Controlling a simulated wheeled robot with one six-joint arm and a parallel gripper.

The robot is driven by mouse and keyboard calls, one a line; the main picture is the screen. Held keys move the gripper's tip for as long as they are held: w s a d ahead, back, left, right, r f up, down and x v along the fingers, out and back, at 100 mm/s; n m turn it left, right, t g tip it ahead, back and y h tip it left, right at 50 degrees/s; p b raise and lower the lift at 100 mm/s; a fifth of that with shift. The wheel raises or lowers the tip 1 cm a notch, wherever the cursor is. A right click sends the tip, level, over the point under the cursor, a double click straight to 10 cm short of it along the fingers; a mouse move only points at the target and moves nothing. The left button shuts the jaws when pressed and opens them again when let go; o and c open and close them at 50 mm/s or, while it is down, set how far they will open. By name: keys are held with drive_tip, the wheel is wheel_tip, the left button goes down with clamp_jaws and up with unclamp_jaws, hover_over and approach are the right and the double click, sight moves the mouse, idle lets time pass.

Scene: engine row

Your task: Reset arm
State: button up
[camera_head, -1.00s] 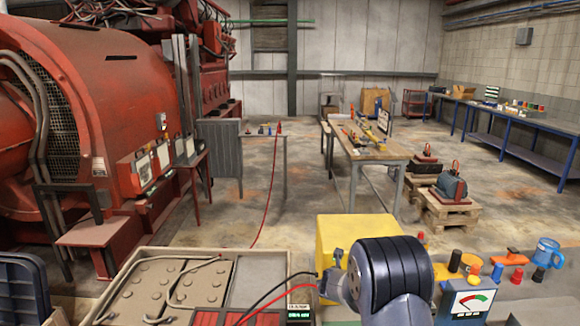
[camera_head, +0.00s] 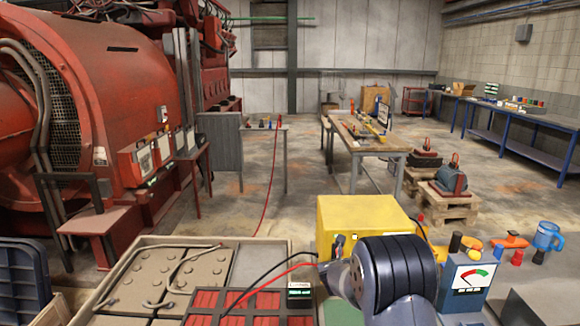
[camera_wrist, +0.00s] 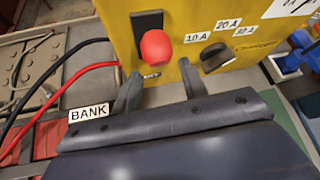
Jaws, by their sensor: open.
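My gripper (camera_wrist: 160,90) is open in the wrist view, its two dark fingers pointing at the front of a yellow box (camera_wrist: 255,58). A red knob (camera_wrist: 156,49) on a dark slot stands just beyond the fingertips. It is not visibly held, and I cannot tell whether a finger touches the box.
A battery tray (camera_head: 120,265) with black and red cables is at the left.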

drive_tip(key=shift+w+f+t+b, duration=0.1)
drive_tip(key=shift+f+t+b, duration=0.7)
drive_tip(key=shift+b, duration=2.45)
drive_tip(key=shift+r+t+b, duration=0.2)
drive_tip(key=shift+t+b, duration=0.2)
drive_tip(key=shift+b, duration=0.8)
